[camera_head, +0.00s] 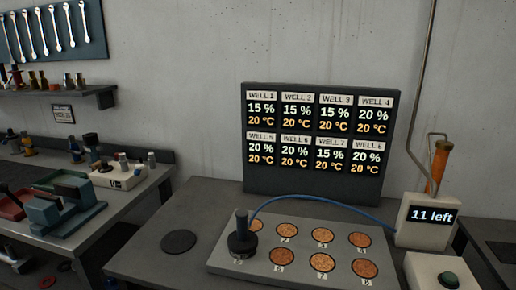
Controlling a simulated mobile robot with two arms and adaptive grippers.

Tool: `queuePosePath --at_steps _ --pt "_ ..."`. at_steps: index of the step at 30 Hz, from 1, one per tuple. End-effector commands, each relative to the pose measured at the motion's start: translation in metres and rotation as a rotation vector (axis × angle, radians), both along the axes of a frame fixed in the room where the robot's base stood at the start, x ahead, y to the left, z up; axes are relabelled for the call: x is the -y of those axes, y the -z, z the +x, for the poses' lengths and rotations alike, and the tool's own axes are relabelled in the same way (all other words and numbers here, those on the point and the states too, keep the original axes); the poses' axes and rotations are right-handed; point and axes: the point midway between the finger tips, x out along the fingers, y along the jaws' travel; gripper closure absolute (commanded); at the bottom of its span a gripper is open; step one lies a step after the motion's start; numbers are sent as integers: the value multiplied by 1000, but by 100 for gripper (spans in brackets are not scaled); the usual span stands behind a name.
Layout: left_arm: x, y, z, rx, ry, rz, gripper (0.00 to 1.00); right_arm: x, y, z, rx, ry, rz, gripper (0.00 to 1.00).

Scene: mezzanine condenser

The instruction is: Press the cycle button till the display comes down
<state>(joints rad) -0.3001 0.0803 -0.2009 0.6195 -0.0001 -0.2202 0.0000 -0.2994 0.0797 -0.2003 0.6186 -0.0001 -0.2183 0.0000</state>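A dark green round button (448,280), likely the cycle button, sits on a white box (422,268) at the lower right, partly cut off by the frame edge. A small display (433,215) on a pale upright box (415,238) reads "11 left". A large dark panel (317,186) at the back shows well readings: wells 1, 2, 3 and 7 at 15 %, the others at 20 %, all at 20 °C. Neither of my grippers is in view.
A grey plate (228,265) with several brown round wells lies on the bench (140,265). A black knobbed tool (242,240) stands on its left part; a blue cable (330,203) arcs above the plate. A black disc (179,241) lies left. A cluttered workbench is further left.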

Motion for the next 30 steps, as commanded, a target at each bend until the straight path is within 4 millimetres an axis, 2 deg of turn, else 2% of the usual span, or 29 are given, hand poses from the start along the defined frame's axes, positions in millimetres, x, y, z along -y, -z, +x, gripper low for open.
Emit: queuePosePath --at_steps 5,16,30 --pt "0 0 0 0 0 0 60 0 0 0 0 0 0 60" --pt "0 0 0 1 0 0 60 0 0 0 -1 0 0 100" --pt "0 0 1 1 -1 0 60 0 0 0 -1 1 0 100"
